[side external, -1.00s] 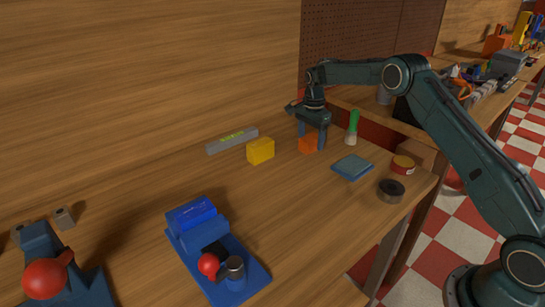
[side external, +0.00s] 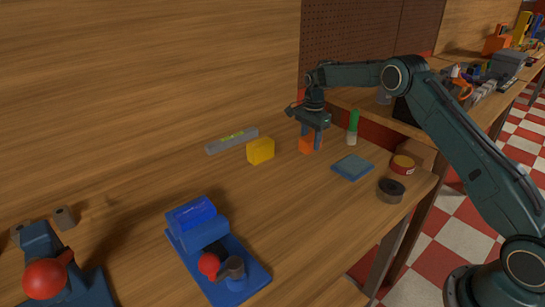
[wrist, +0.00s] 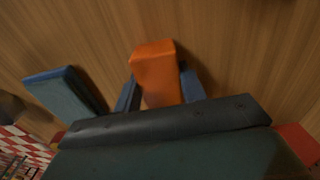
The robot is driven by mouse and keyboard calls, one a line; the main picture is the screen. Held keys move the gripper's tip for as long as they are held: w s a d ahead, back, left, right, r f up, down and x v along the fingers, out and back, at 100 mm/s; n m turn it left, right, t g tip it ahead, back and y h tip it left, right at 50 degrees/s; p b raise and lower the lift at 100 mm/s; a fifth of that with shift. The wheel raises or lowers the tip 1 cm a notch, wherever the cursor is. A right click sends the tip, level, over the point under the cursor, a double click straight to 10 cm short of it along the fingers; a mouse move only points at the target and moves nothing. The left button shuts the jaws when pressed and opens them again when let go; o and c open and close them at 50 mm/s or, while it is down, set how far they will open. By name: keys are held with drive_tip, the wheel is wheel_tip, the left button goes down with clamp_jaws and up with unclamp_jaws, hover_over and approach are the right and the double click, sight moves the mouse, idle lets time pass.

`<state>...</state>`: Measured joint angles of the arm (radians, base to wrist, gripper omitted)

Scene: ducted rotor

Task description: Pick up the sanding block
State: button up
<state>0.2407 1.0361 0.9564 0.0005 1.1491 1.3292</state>
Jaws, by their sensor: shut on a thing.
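The orange block (side external: 305,146), which I take to be the sanding block, is on the wooden bench toward the back right. My gripper (side external: 312,141) points down over it, with one finger on each side, shut on it. In the wrist view the orange block (wrist: 155,73) stands between the two blue-grey fingers of my gripper (wrist: 159,90). Its lower part there is hidden by my gripper body. I see no clear gap between the block and the bench.
A yellow block (side external: 261,151) and a grey level (side external: 232,141) lie left of it. A green-handled brush (side external: 352,128) stands close on the right.

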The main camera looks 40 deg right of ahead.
sight(312, 137)
drive_tip(key=shift+r, duration=0.15)
wheel_tip(312, 137, up, 20)
drive_tip(key=shift+f, duration=0.2)
idle(0.7)
idle(0.5)
drive_tip(key=o, duration=0.3)
drive_tip(key=shift+c, duration=1)
drive_tip(key=shift+d+f, duration=0.1)
